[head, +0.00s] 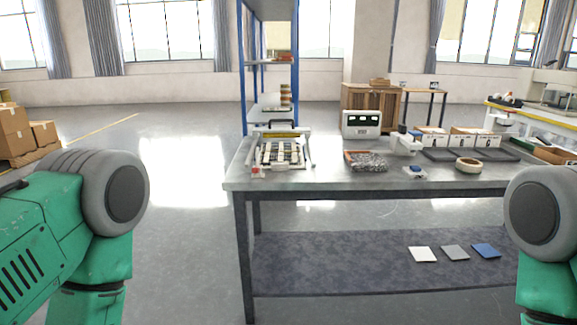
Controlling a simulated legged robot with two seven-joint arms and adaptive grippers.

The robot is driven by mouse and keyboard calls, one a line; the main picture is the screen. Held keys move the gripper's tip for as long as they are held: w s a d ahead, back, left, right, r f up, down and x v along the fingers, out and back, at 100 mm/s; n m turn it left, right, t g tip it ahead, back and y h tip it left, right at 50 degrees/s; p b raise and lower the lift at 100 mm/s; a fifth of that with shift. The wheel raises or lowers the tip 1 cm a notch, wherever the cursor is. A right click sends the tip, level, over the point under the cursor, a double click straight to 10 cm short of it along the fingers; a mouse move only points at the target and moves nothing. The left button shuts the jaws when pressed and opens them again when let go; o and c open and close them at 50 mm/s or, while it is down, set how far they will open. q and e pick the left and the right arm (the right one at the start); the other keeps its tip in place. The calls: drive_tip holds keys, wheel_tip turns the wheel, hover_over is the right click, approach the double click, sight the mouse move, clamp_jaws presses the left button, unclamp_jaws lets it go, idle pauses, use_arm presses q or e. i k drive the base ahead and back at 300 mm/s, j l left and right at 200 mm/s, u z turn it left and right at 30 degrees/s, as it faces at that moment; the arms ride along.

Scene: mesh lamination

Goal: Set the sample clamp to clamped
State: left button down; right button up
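A frame-like device (282,153) stands at the left end of the grey workbench. It has pale strips, a yellow crossbar, a dark handle on top and a small red part at its front left corner. It looks like the sample clamp, but it is too small to tell if it is clamped or open. Parts of my own arms show at the left and right edges. Neither of my grippers is in view.
The workbench (330,182) also holds a tray of grey mesh-like material (366,161), a white box with a dark display (361,123), a tape roll (468,165) and black trays (452,154). Three flat squares lie on the lower shelf. A blue-post rack stands behind.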

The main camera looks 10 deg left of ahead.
sight(255, 169)
drive_tip(key=i+l+z, duration=0.1)
drive_tip(key=i, duration=0.45)
drive_tip(key=i+l+z, duration=0.15)
drive_tip(key=i, duration=0.4)
